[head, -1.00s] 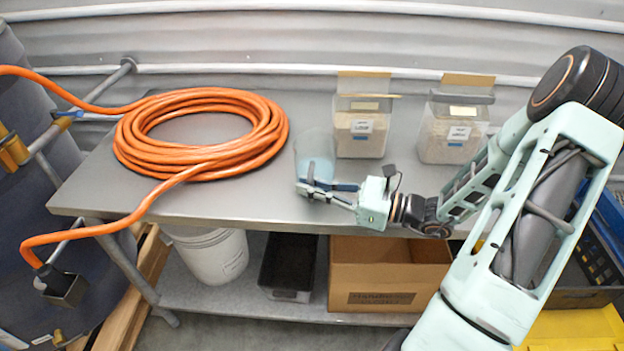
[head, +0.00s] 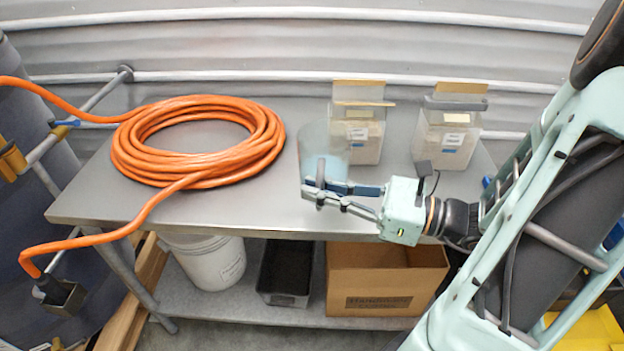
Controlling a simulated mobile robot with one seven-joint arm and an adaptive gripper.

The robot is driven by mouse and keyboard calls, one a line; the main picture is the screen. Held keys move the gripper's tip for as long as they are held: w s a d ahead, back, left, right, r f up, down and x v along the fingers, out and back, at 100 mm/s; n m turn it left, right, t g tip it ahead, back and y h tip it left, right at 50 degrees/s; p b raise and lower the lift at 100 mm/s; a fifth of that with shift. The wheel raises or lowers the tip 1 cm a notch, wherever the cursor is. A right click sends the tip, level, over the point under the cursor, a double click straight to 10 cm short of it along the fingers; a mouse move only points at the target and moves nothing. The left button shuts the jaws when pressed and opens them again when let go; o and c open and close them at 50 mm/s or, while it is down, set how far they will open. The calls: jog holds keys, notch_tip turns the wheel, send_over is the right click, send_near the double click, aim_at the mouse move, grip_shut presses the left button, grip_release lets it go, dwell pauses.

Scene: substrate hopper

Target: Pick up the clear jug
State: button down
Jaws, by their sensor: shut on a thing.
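The clear jug (head: 325,148) is see-through with a faint blue tint. It is upright at the front middle of the grey metal table, or just above it; I cannot tell whether its base touches. My gripper (head: 318,190) reaches in from the right, low on the jug, with its fingers shut on it. The fingers hide part of the jug's lower portion. The contact on the far side is hard to see.
Two clear bins of pale material, one (head: 358,133) just behind the jug and one (head: 447,138) farther right, stand at the table's back. A coiled orange hose (head: 262,140) covers the left. Below are a white bucket (head: 208,262), black tray (head: 285,272) and cardboard box (head: 385,285).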

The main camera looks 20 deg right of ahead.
jog(key=s+r+p, duration=0.1)
jog(key=s+p, duration=0.1)
jog(key=p, duration=0.1)
jog(key=shift+d+r+p, duration=0.15)
jog(key=shift+r+p, duration=0.2)
jog(key=shift+s+a+r+p, duration=0.15)
jog(key=shift+s+p, duration=0.6)
jog(key=shift+p, duration=1.6)
